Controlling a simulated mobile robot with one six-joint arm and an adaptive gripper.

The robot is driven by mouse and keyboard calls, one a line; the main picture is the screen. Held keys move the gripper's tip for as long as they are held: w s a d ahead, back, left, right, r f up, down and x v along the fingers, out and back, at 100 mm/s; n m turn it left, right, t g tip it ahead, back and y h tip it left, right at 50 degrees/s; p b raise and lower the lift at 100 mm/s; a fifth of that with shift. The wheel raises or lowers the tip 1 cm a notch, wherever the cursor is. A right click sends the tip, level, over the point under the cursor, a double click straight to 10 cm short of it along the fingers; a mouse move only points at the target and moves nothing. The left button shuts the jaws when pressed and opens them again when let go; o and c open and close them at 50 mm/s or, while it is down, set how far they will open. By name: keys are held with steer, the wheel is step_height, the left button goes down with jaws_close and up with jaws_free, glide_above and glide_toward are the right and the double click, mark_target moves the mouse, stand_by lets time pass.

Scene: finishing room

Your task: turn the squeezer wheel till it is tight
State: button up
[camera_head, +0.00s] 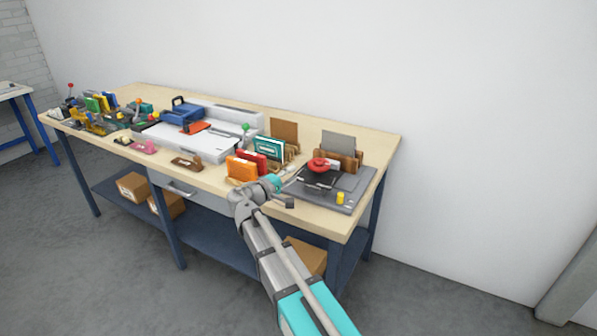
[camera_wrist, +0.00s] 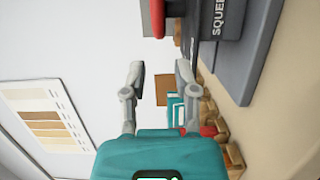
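The squeezer is a dark press (camera_head: 318,180) on a grey base plate at the right end of the workbench. Its red wheel (camera_head: 319,164) sits on top. In the wrist view the red wheel (camera_wrist: 157,16) shows at the top edge, cut off, beside the dark squeezer body (camera_wrist: 219,20) with part of its lettering. My gripper (camera_wrist: 160,72) is open and empty, its two fingers apart. The wheel lies beyond the fingertips, not between them.
A yellow cylinder (camera_head: 340,198) stands on the base plate's front corner. A wooden rack with a grey panel (camera_head: 339,143) stands behind the squeezer. Orange (camera_head: 241,168) and red items in racks are close left of my gripper. The wall (camera_head: 470,120) is behind the bench (camera_head: 376,139).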

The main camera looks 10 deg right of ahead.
steer(key=shift+s+a, duration=0.3)
steer(key=shift+a, duration=0.05)
steer(key=t, duration=0.1)
glide_toward(325, 164)
steer(key=v, duration=0.4)
steer(key=shift+s+d+f+n+y, duration=0.1)
steer(key=shift+s+d+n+y, duration=0.05)
steer(key=shift+n+y, duration=0.25)
steer(key=x, duration=1.3)
steer(key=shift+w+d, duration=0.25)
steer(key=shift+d, duration=0.1)
